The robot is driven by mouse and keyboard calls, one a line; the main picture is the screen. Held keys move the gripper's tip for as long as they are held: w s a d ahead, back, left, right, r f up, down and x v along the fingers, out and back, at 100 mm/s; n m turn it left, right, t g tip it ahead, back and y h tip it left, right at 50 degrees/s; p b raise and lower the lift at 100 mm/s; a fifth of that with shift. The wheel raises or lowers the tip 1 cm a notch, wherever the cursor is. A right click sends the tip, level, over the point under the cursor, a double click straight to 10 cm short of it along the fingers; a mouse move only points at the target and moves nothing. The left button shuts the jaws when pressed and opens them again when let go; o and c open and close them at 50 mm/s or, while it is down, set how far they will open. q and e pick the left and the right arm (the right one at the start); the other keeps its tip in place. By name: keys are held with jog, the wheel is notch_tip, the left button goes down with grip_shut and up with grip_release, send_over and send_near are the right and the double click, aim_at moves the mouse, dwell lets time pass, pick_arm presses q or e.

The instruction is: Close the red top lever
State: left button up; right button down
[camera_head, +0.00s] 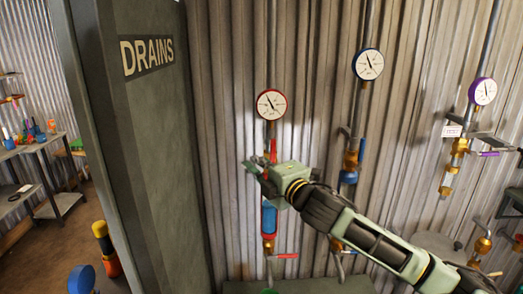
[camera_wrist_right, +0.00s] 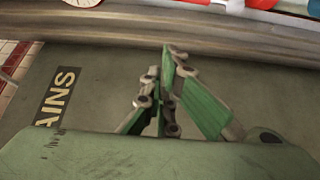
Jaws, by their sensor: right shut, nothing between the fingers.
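The red top lever (camera_head: 273,150) stands upright along the pipe below the red-rimmed gauge (camera_head: 271,104). Its lower end is hidden behind my right gripper (camera_head: 252,167). That gripper reaches in from the right, just in front of the pipe, with its fingers pointing left. In the right wrist view the gripper (camera_wrist_right: 167,85) is shut and empty. Red parts (camera_wrist_right: 262,4) show at that view's top right edge; I cannot tell which one is the lever. I cannot tell whether gripper and lever touch. My left gripper is not in view.
A blue and red cylinder (camera_head: 269,219) and a lower red lever (camera_head: 286,256) are on the same pipe. A green-grey "DRAINS" panel (camera_head: 150,150) stands close on the left. Blue (camera_head: 367,64) and purple (camera_head: 482,92) gauges hang on pipes to the right.

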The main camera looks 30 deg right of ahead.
aim_at(273, 151)
jog(key=w+d+p, duration=0.3)
jog(key=d, duration=0.1)
jog(key=shift+w+f+p, duration=0.1)
jog(key=shift+w+p, duration=0.25)
jog(key=shift+p, duration=0.05)
jog(key=shift+a, duration=0.1)
jog(key=shift+s+d+m+t+b, duration=0.1)
jog(key=shift+d+m+t+b, duration=0.1)
jog(key=shift+m+t+b, duration=0.35)
